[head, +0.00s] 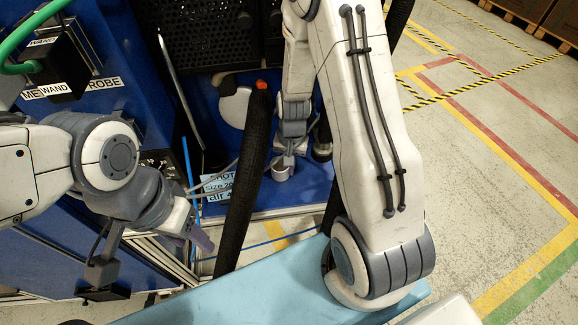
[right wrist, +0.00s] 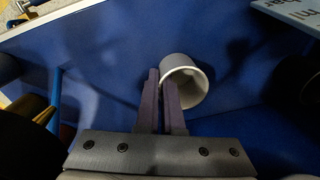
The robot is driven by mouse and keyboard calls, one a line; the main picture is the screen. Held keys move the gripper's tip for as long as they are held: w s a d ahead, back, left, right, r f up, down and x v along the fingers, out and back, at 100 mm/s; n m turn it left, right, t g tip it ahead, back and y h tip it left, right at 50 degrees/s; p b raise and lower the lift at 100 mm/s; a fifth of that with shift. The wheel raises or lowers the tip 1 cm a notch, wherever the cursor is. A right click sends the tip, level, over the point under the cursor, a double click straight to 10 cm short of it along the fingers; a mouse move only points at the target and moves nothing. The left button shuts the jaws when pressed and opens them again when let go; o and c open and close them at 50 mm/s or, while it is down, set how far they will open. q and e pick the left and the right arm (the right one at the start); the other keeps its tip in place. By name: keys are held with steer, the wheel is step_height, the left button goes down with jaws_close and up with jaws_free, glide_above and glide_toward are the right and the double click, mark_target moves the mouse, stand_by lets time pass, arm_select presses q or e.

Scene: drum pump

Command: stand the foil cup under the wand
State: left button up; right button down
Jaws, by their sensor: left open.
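The foil cup (head: 281,173) is a small pale grey cup over the blue deck. In the right wrist view the cup (right wrist: 187,72) has its open mouth turned towards the camera. My right gripper (head: 289,158) has its two purple fingers (right wrist: 161,85) close together at the cup's rim, one outside and one at the mouth, pinching the wall. Whether the cup touches the deck is unclear. My left gripper (head: 198,236) is open and empty, lower left of the cup. A thin grey rod (head: 181,92) leans at the back; I cannot tell if it is the wand.
A thick black hose (head: 243,180) with an orange tip stands left of the cup. A black box (head: 53,65) with a WAND label is at upper left. A light blue surface (head: 270,290) lies in front; floor at right is free.

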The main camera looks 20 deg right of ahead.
steer(key=shift+f, duration=0.2)
steer(key=c, duration=1.1)
jaws_free()
steer(key=shift+r, duration=0.1)
steer(key=shift+o, duration=0.2)
